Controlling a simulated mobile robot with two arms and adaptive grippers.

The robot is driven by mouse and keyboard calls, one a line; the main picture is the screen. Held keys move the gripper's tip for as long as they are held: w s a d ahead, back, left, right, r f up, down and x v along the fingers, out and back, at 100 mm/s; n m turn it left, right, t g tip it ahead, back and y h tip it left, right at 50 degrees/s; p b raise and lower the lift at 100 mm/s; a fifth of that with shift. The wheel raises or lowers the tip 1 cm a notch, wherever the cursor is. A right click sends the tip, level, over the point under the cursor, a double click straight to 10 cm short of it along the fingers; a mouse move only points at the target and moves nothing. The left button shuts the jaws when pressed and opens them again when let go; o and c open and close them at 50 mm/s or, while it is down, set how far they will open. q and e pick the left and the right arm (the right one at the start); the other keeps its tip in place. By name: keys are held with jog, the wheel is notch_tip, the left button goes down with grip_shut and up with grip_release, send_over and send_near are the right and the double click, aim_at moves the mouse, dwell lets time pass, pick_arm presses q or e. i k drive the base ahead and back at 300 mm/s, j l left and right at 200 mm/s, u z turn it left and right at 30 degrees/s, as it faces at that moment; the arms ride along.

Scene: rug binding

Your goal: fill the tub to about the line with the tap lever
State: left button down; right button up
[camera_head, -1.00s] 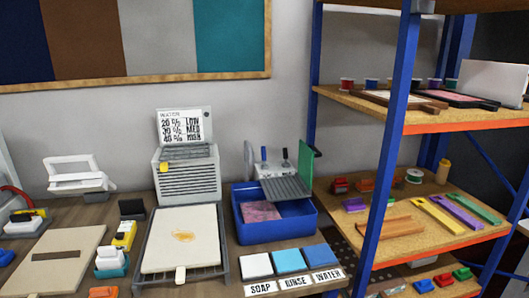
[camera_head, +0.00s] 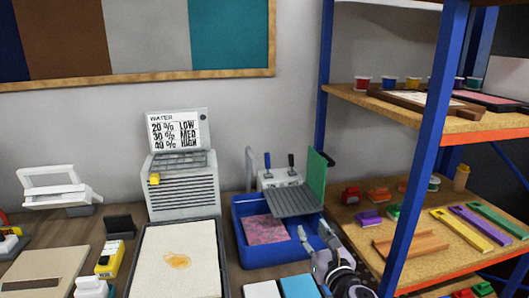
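The blue tub (camera_head: 272,256) stands on the bench with a patterned pink piece (camera_head: 265,229) inside it. A grey ridged board (camera_head: 296,203) covers part of its top right. Behind the tub is a pale tap block (camera_head: 280,178) with two upright levers, a blue-handled one (camera_head: 267,161) and a dark one (camera_head: 291,160). I cannot make out a fill line or the water level. My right gripper (camera_head: 314,236) is at the tub's front right corner, in front of and below the levers. Its fingers look apart, with nothing between them. My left gripper is out of view.
A tray with a stained cream cloth (camera_head: 180,262) lies left of the tub. A water sign (camera_head: 177,131) stands behind it. Pale and blue pads (camera_head: 298,287) lie in front.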

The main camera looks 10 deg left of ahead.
aim_at(267, 161)
jog(key=i+j, duration=0.3)
jog(key=i, duration=0.2)
jog(key=i+j, duration=0.3)
jog(key=i, duration=0.15)
